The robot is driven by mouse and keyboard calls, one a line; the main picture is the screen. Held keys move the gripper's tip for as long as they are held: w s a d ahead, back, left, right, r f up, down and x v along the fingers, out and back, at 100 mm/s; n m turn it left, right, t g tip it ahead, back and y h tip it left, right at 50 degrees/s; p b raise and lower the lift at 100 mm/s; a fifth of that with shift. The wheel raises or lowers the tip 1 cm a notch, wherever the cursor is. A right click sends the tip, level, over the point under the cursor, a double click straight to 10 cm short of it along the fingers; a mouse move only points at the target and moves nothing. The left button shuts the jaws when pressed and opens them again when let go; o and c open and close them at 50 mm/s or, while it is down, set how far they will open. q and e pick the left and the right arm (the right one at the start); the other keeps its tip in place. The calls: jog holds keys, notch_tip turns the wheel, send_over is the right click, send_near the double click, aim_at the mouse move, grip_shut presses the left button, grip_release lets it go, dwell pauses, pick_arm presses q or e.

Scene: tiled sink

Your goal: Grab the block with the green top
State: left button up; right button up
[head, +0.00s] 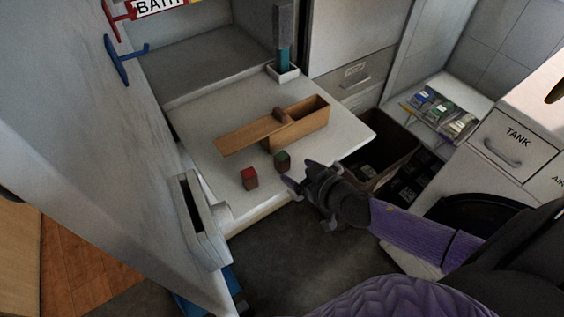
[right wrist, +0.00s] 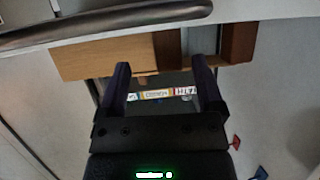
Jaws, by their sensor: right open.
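The block with the green top (head: 282,160) stands on the white counter, in front of the wooden box. A similar block with a red top (head: 249,179) stands to its left and nearer. My right gripper (head: 299,178) is open and empty, just to the right of and nearer than the green-topped block, apart from it. In the right wrist view, its two fingers (right wrist: 163,85) are spread wide. I cannot clearly make out the green-topped block there. My left gripper is not in view.
A wooden box (head: 309,130) with a long wooden lid (head: 249,134) sticking out leftward lies behind the blocks. A white holder (head: 283,74) stands at the counter's back. A dark open bin (head: 383,148) is right of the counter. A grey-white handle-like fixture (head: 199,220) is at left.

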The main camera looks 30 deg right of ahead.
aim_at(286, 166)
jog(key=x, duration=0.3)
jog(key=a+x, duration=0.1)
jog(key=x, duration=0.1)
jog(key=shift+w+b, duration=0.35)
jog(key=shift+b, duration=0.05)
jog(key=shift+r, duration=0.1)
grip_shut()
